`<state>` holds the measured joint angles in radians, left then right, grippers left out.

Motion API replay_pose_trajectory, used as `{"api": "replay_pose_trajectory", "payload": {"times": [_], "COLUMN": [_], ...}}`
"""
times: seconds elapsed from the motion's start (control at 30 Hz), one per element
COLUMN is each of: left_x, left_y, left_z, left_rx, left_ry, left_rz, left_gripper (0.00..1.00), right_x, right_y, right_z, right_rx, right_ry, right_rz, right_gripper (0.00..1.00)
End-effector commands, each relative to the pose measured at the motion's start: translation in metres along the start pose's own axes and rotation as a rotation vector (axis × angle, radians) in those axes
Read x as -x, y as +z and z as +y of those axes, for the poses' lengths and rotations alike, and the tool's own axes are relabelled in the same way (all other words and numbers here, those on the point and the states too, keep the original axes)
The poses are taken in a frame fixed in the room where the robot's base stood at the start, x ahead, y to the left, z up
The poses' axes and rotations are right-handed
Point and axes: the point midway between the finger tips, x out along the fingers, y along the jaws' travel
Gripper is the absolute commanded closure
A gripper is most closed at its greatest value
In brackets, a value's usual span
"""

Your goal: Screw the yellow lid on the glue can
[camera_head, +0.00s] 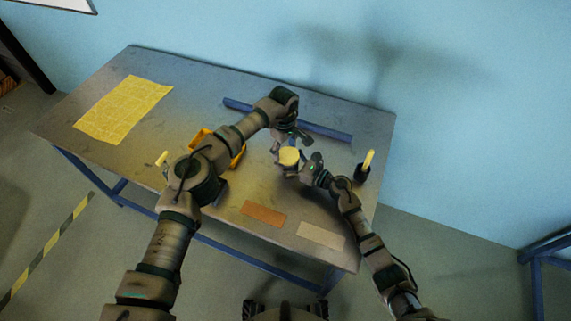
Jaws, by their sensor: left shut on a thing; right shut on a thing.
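The yellow lid (289,155) shows as a pale yellow disc right of the table's middle. My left gripper (291,143) comes down from behind and is shut at the lid. The glue can (287,168) is mostly hidden under the lid and between the grippers; only a small pale part shows. My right gripper (302,168) reaches in from the right and is shut on the can's side. Lid and can are lined up closely, but whether the lid sits flat on the can is too small to tell.
The grey table (195,85) carries a yellow sheet (122,108), a blue bar (325,131) behind the grippers, and a yellow-orange bin (238,158) partly behind my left arm. A dark holder with a yellow-handled tool (368,162) stands right. Orange (262,213) and beige (320,235) pieces lie in front.

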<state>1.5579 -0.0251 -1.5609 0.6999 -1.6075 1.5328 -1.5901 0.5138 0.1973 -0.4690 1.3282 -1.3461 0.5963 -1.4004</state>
Motion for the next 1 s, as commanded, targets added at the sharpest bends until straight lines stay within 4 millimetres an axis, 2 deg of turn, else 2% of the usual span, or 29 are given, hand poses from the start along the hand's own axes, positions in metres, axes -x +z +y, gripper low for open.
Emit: {"api": "replay_pose_trajectory", "payload": {"times": [0.03, 0.1, 0.3, 0.47, 0.5, 0.6, 1.0], "left_x": [-0.0021, -0.0022, -0.0022, -0.0019, -0.0018, -0.0011, 0.0053], "left_y": [0.0035, 0.0043, 0.0086, 0.0089, 0.0091, 0.0092, 0.0071], "left_z": [0.0051, 0.0084, 0.0149, 0.0147, 0.0147, 0.0145, 0.0137], "left_rx": [-0.116, -0.288, -0.677, -0.690, -0.690, -0.690, -0.686], "left_ry": [0.005, 0.002, -0.005, -0.004, -0.003, -0.004, -0.007], "left_rz": [-0.001, -0.001, -0.001, -0.002, -0.003, -0.003, 0.001], "left_gripper": [0.71, 0.71, 0.71, 0.71, 0.22, 0.01, 0.01], "right_x": [-0.0034, -0.0035, -0.0035, -0.0036, -0.0037, -0.0032, -0.0004], "right_y": [-0.0003, -0.0001, 0.0001, 0.0002, 0.0002, 0.0002, -0.0003], "right_z": [0.0079, 0.0080, 0.0081, 0.0082, 0.0083, 0.0075, 0.0030], "right_rx": [-0.002, -0.002, -0.002, -0.002, -0.002, -0.002, -0.001], "right_ry": [0.018, 0.018, 0.018, 0.018, 0.018, 0.016, 0.005], "right_rz": [-0.002, -0.002, -0.003, -0.002, -0.002, -0.002, 0.000], "right_gripper": [1.00, 1.00, 1.00, 1.00, 1.00, 1.00, 1.00]}}
